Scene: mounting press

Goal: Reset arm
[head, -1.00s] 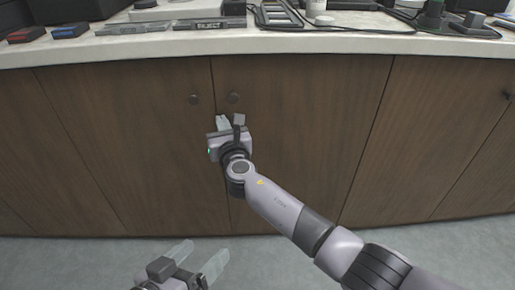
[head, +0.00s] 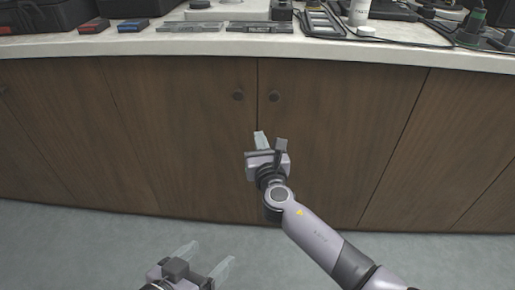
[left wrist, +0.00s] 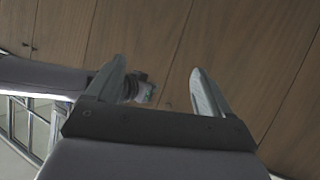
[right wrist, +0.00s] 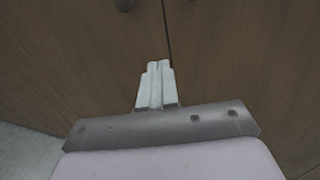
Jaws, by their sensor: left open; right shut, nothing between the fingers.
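My right gripper (head: 260,140) is in front of the wooden cabinet doors, below the two round knobs, with its arm coming in from the lower right. In the right wrist view its fingers (right wrist: 157,68) are together with nothing between them. My left gripper (head: 208,257) is low in the head view, over the grey floor. In the left wrist view its fingers (left wrist: 157,85) are wide apart and empty, with part of my right arm showing behind them.
The brown cabinet (head: 180,130) spans the view under a pale countertop (head: 200,42). On the counter are a red box (head: 94,26), a blue box (head: 133,25), a white bottle (head: 359,12) and dark equipment. The grey floor (head: 80,250) in front is clear.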

